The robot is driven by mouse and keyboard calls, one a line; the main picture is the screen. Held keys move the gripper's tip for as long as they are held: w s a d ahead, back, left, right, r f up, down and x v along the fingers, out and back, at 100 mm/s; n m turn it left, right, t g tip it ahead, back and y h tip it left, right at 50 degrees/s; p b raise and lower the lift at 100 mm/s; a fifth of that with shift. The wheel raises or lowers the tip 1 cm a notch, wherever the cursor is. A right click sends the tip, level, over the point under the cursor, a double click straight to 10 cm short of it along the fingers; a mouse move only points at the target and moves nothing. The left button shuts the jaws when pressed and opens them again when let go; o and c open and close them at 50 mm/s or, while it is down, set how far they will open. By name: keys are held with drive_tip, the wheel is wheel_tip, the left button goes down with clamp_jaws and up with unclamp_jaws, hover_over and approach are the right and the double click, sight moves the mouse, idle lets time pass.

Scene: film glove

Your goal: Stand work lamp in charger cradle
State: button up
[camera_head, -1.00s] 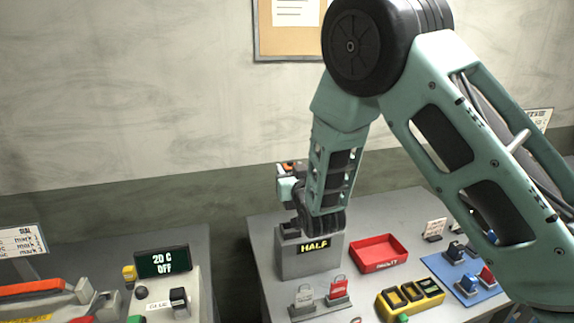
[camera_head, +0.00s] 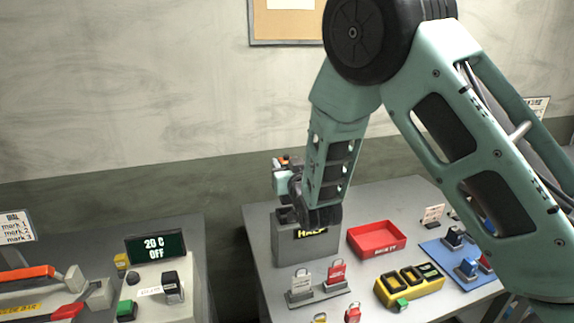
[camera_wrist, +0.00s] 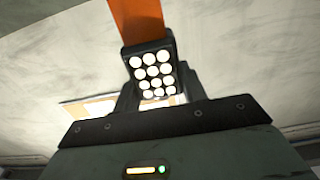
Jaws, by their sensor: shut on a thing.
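The work lamp (camera_wrist: 150,70) shows in the wrist view as a dark head with several round white lights and an orange body (camera_wrist: 137,18). My gripper (camera_head: 285,176) is shut on it, with a finger on each side of the lamp head. In the head view only a small orange bit of the lamp (camera_head: 282,160) shows at the gripper. The gripper is above the back left of the right table. A grey block with a "HALF" display (camera_head: 290,250) stands just below it, partly hidden by my arm. It may be the charger cradle; its top is covered.
A red tray (camera_head: 377,251) stands right of the block. In front are a stand with grey and red tags (camera_head: 318,292) and a yellow slotted block (camera_head: 425,288). A blue mat (camera_head: 440,250) lies at right. The left bench holds a "20 C OFF" display (camera_head: 155,246).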

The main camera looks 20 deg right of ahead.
sight(285, 199)
drive_tip(key=shift+f+b, duration=0.9)
drive_tip(key=shift+f, duration=0.3)
drive_tip(key=shift+b, duration=1)
idle(1.0)
drive_tip(key=shift+f+b, duration=1.7)
drive_tip(key=shift+b, duration=0.3)
drive_tip(key=o, duration=1.2)
